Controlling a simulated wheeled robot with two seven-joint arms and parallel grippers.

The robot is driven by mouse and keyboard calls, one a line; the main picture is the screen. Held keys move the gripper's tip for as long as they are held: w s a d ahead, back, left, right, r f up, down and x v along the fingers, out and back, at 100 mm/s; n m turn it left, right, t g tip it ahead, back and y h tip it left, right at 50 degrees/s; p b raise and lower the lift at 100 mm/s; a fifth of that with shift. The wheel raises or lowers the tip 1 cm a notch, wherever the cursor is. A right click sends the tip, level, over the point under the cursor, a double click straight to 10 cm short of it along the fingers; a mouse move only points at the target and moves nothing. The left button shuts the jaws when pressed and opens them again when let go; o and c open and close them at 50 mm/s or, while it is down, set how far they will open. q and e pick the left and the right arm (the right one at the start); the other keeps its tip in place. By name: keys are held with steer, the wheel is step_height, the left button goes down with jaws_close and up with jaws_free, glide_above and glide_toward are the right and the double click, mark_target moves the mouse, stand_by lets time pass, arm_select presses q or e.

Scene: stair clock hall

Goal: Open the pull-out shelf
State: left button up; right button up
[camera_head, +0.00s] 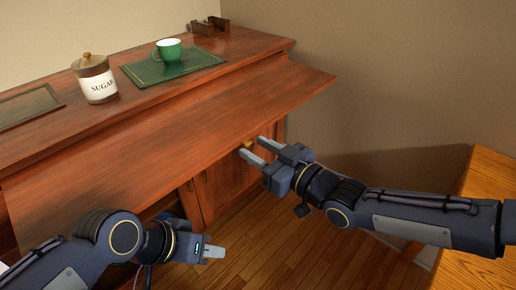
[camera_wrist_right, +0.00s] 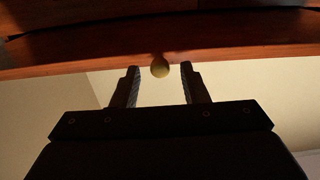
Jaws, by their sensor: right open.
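The pull-out shelf (camera_head: 200,118) is a reddish wooden slab that juts out below the top of a wooden cabinet. A small brass knob (camera_head: 248,145) shows near its front underside; it also shows in the right wrist view (camera_wrist_right: 160,68). My right gripper (camera_head: 254,147) is open at the knob. In the right wrist view its two fingers (camera_wrist_right: 159,75) stand on either side of the knob, with a gap on both sides. My left gripper (camera_head: 213,252) hangs low in front of the cabinet, away from the shelf; its jaw gap is not clear.
On the cabinet top stand a sugar jar (camera_head: 96,80), a green cup (camera_head: 168,50) on a green mat (camera_head: 205,58), a dark wooden holder (camera_head: 209,27) and a framed panel (camera_head: 25,105). A wooden piece of furniture (camera_head: 490,180) stands at right. Wooden floor (camera_head: 300,240) lies open between.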

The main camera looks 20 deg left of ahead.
steer(key=p+v, duration=0.2)
steer(key=v, duration=0.5)
steer(key=shift+d, duration=0.15)
steer(key=shift+s, duration=0.1)
